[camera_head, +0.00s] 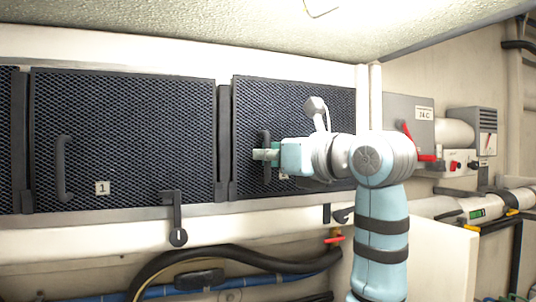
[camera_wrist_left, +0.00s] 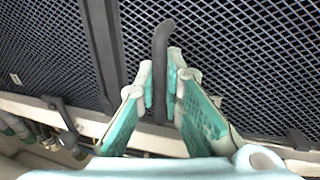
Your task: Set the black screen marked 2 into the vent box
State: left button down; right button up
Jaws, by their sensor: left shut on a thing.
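The black mesh screen (camera_head: 247,105) on the right stands upright at the vent box (camera_head: 224,130), right of the dark divider post. A small pale label on it is mostly hidden by my gripper, so its number is not readable. My left gripper (camera_head: 262,154) is shut on the screen's upright black handle (camera_wrist_left: 161,65), with a finger on each side in the left wrist view (camera_wrist_left: 160,90). The screen looks in line with its opening, but I cannot tell whether it sits fully flush. My arm covers its lower right part. My right gripper is not in view.
Another black screen marked 1 (camera_head: 130,130) fills the opening on the left. A dark latch (camera_head: 175,215) hangs below it, and another latch (camera_head: 340,214) is partly hidden below the right screen. Hoses (camera_head: 240,255) run underneath. Grey electrical boxes (camera_head: 468,140) stand at the right.

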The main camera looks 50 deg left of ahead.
pick_arm(q)
jog(key=shift+f+b, duration=0.4)
jog(key=shift+f, duration=0.15)
jog(key=c, duration=1.6)
grip_release()
jog(key=shift+c, duration=0.2)
jog(key=shift+d, duration=0.1)
jog(key=d, duration=1.1)
jog(key=shift+s+d, duration=0.15)
jog(key=shift+d, duration=0.2)
jog(key=shift+d+r, duration=0.1)
jog(key=shift+d, duration=0.1)
